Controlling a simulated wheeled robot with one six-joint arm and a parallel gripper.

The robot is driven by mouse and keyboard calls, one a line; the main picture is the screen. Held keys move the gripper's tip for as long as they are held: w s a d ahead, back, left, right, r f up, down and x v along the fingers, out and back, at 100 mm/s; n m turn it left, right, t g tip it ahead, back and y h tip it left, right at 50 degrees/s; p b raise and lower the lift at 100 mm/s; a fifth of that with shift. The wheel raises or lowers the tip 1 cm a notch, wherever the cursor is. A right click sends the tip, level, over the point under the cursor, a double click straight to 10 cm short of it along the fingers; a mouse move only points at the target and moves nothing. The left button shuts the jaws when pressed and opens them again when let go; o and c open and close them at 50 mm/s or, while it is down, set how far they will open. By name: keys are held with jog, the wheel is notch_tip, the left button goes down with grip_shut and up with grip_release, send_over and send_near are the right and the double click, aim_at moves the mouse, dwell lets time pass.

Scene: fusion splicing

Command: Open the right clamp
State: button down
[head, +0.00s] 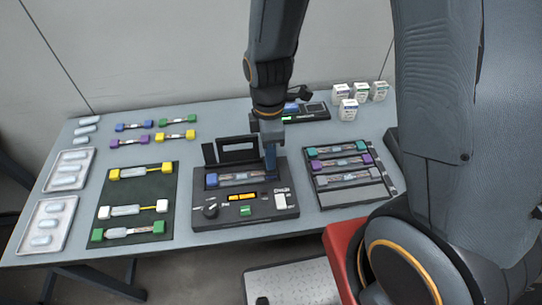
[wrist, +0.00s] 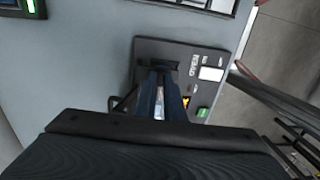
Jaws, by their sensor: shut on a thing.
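The fusion splicer (head: 240,207) stands at the middle of the table with its dark lid (head: 237,148) raised. A blue-ended fiber piece (head: 238,179) lies across its working area. My gripper (head: 270,165) reaches down to the right end of that area, where the right clamp would be. In the wrist view my gripper (wrist: 163,100) points at the splicer (wrist: 203,60), its two fingers close together. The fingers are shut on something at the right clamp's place. The clamp itself is hidden behind the fingers, so its position cannot be told.
A dark mat (head: 160,222) with several fiber pieces lies left of the splicer. A rack (head: 376,194) with several pieces stands at right. Behind stand a device (head: 316,111) and small white boxes (head: 348,110).

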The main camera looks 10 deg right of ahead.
jog(key=shift+w+r+g+p, duration=0.35)
jog(key=shift+w+g+p, duration=0.2)
jog(key=shift+g, duration=0.65)
jog(key=w+g, duration=0.1)
jog(key=g, duration=0.2)
jog(key=shift+w+b, duration=0.3)
jog(key=shift+w, duration=0.05)
jog(key=w+g+b, duration=0.1)
jog(key=g+b, duration=0.1)
jog(key=g, duration=0.1)
jog(key=w+g+b, duration=0.1)
jog(key=g+b, duration=0.2)
jog(key=w+g+b, duration=0.1)
jog(key=g+b, duration=0.1)
jog(key=b, duration=0.1)
jog(key=shift+w+d+f+g+y, duration=0.15)
jog(key=shift+w+f+g+y, duration=0.15)
jog(key=shift+g, duration=0.1)
jog(key=shift+r, duration=0.1)
jog(key=c, duration=1.8)
grip_release()
jog(key=shift+c, duration=0.2)
